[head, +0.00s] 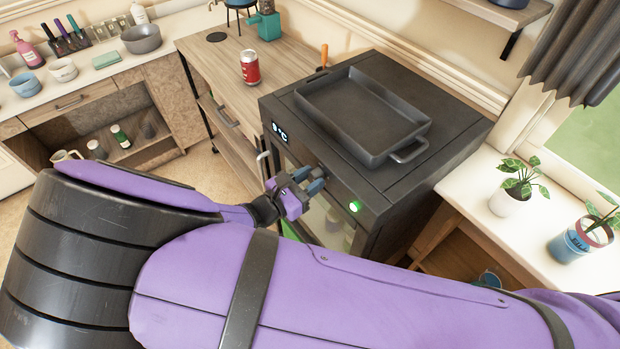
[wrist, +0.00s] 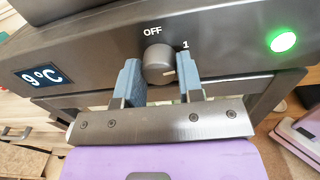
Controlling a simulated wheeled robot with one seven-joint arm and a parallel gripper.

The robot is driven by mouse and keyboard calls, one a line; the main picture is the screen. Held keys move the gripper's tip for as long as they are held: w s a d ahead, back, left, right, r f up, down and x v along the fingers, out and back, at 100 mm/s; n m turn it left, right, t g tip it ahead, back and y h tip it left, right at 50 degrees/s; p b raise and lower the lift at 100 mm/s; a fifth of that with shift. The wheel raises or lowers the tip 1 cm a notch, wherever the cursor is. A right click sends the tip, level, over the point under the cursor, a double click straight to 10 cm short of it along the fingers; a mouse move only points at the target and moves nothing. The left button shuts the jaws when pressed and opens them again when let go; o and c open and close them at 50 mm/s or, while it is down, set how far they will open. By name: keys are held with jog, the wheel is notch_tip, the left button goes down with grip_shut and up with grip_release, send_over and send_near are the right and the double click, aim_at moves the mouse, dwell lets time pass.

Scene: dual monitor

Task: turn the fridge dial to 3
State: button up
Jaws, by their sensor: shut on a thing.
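The fridge (head: 450,135) is a dark box with a digital display (wrist: 44,75) reading 9°C and a lit green light (wrist: 283,41). Its round grey dial (wrist: 158,64) is on the front panel, between display and light. "OFF" is printed above the dial and "1" to its upper right. Other numbers are hidden. A pale mark on the dial points right and slightly down. My gripper (wrist: 160,72) is shut on the dial, one blue-grey finger on each side. In the head view my gripper (head: 312,180) is at the fridge front and covers the dial.
A black roasting pan (head: 365,110) sits on the fridge. A red can (head: 249,67) stands on the wooden counter behind. Potted plants (head: 510,195) stand on the white ledge at right. A door handle (head: 263,165) is left of my gripper.

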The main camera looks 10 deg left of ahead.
jog(key=m, duration=0.6)
jog(key=shift+m, duration=0.3)
jog(key=m+h, duration=0.1)
jog(key=m, duration=0.5)
jog(key=shift+a+m, duration=0.1)
jog(key=shift+m, duration=0.2)
jog(key=m, duration=0.6)
jog(key=shift+m, duration=0.3)
jog(key=m, duration=0.6)
jog(key=shift+m+g, duration=0.3)
jog(key=shift+m, duration=0.1)
jog(key=shift+h, duration=0.3)
jog(key=o, duration=0.9)
